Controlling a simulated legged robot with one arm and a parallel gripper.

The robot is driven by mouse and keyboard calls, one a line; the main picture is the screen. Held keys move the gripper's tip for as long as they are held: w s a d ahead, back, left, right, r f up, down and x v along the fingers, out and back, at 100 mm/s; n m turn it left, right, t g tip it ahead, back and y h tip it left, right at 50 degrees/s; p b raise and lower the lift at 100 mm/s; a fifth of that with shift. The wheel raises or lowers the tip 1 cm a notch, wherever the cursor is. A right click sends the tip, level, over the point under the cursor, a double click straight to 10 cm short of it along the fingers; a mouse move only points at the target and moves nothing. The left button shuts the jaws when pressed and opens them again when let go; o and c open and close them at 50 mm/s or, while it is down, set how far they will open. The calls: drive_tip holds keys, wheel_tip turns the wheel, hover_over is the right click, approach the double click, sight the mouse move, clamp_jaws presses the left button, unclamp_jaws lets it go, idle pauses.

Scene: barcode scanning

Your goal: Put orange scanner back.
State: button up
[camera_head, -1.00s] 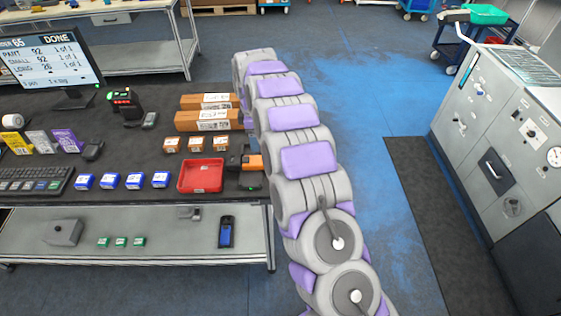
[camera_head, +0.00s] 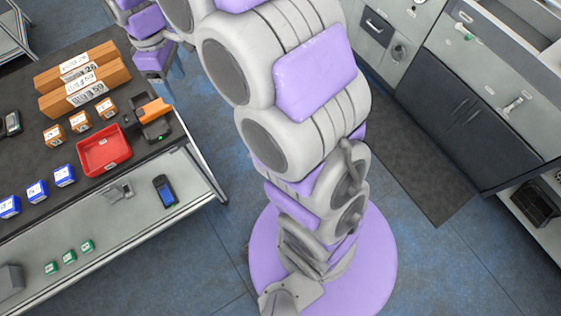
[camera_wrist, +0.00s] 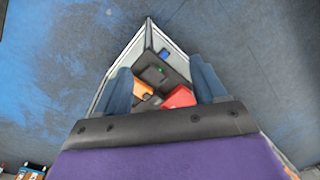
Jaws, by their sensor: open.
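The orange scanner (camera_head: 152,110) rests at its black cradle (camera_head: 155,131), which has a small green light, at the right end of the dark tabletop. I cannot tell how fully it is seated. My gripper (camera_wrist: 160,72) is open and empty, with both blue-grey fingers spread apart. It is clear of the scanner, over the table corner. In the head view my arm reaches across the top and the fingers are not clearly seen.
A red tray (camera_head: 103,151) sits beside the scanner. Long brown boxes (camera_head: 85,90) and small orange boxes (camera_head: 80,122) lie behind. Blue boxes (camera_head: 37,191) are at the left. A dark handheld device (camera_head: 165,190) lies on the lower shelf. Grey cabinets (camera_head: 450,110) stand at right; floor between is open.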

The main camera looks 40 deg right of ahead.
drive_tip(key=s+d+m, duration=0.4)
drive_tip(key=s+m, duration=0.1)
drive_tip(key=s, duration=1)
drive_tip(key=s+d+m, duration=0.4)
drive_tip(key=s+m, duration=0.1)
drive_tip(key=s, duration=1)
drive_tip(key=shift+s+f+g, duration=0.3)
drive_tip(key=shift+s+g, duration=0.1)
drive_tip(key=shift+d, duration=0.1)
drive_tip(key=shift+c, duration=0.3)
